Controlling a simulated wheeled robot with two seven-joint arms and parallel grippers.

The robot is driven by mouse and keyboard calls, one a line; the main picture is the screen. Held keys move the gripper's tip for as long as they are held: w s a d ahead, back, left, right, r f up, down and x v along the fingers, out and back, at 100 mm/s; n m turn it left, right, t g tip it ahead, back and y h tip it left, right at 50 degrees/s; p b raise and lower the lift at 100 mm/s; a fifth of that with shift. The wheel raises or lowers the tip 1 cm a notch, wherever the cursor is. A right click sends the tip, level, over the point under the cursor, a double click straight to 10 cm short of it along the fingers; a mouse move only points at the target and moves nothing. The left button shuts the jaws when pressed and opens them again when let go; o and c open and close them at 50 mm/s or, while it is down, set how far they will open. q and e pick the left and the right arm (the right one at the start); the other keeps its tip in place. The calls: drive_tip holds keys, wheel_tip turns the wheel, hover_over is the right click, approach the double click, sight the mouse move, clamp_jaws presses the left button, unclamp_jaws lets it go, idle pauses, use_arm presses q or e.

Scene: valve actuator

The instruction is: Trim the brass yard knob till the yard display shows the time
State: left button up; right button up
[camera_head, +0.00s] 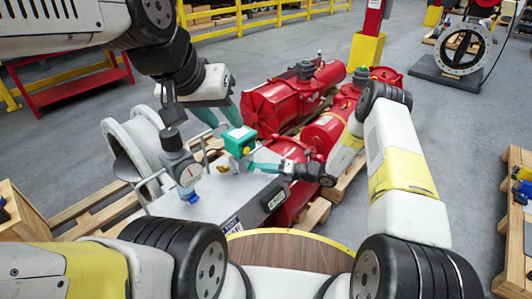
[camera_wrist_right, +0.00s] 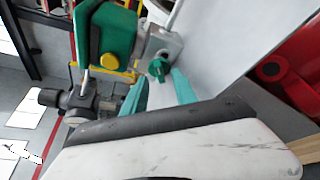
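In the head view, a green box (camera_head: 240,136) with a pale top patch stands on the grey machine (camera_head: 225,198). In the right wrist view, the green box (camera_wrist_right: 105,36) has a yellow round part, and a small green knob (camera_wrist_right: 157,69) sits on a grey block beside it. My right gripper (camera_head: 252,167) is near the box's base; its teal fingers (camera_wrist_right: 160,86) are apart with the green knob beyond their tips. I cannot tell if they touch it. My left gripper (camera_head: 219,117) is open and empty behind the box. I cannot surely identify the brass knob or read a display.
Red actuators (camera_head: 290,101) on wooden pallets lie behind and right. Open grey floor (camera_head: 442,125) is at the right.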

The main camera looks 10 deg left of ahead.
sight(253, 167)
drive_tip(key=shift+x, duration=1.15)
drive_tip(key=shift+c, duration=0.2)
clamp_jaws()
